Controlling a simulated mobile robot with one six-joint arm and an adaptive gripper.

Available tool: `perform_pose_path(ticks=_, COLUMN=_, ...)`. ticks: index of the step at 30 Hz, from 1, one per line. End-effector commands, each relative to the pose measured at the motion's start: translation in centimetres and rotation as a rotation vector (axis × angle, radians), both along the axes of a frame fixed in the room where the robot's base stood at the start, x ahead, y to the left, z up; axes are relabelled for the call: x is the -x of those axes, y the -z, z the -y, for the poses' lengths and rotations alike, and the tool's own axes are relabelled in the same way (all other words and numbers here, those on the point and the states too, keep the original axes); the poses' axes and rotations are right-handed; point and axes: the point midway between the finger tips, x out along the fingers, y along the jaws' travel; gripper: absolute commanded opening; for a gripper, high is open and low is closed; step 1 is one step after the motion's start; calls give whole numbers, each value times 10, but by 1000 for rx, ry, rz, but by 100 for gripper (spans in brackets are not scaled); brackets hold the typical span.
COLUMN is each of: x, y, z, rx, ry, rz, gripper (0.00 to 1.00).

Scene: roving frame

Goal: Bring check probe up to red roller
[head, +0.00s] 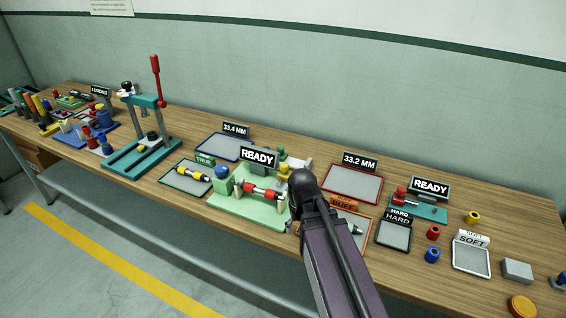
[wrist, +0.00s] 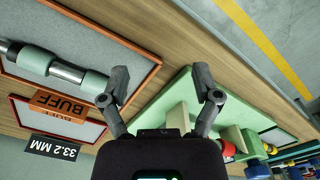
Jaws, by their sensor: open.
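The red roller (head: 262,191), red bands on a pale shaft, lies across the green fixture (head: 240,208) under a READY sign. Its red end also shows in the wrist view (wrist: 228,150), beside the green base (wrist: 180,105). A small yellow part (head: 283,168) and a grey block stand behind the roller; I cannot tell which part is the check probe. My arm hides the fixture's right end in the head view. My gripper (wrist: 161,84) is open and empty, above bare wood between the green base and the BUFF tray. My arm hides its fingers in the head view.
The BUFF tray (wrist: 148,82) beside the gripper holds a grey-green roller (wrist: 65,70). A blue knob (head: 222,171) stands at the fixture's left. A tray with a yellow roller (head: 193,174) lies further left, near a teal press (head: 140,160). The 33.2 MM tray (head: 352,184) is empty.

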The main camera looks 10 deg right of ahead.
Motion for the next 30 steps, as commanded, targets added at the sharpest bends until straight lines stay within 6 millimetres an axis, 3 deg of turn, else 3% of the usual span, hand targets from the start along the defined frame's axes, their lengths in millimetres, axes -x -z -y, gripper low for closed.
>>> perform_pose_path(ticks=1, x=-16, y=-14, z=0, rx=0, ry=-4, rz=0, gripper=81)
perform_pose_path(ticks=21, x=-208, y=-142, z=6, rx=-1, ry=-108, rz=0, gripper=81)
perform_pose_path(ticks=27, x=-249, y=-167, z=6, rx=-1, ry=-132, rz=0, gripper=81)
perform_pose_path(ticks=30, x=-260, y=-173, z=6, rx=-1, ry=-139, rz=0, gripper=81)
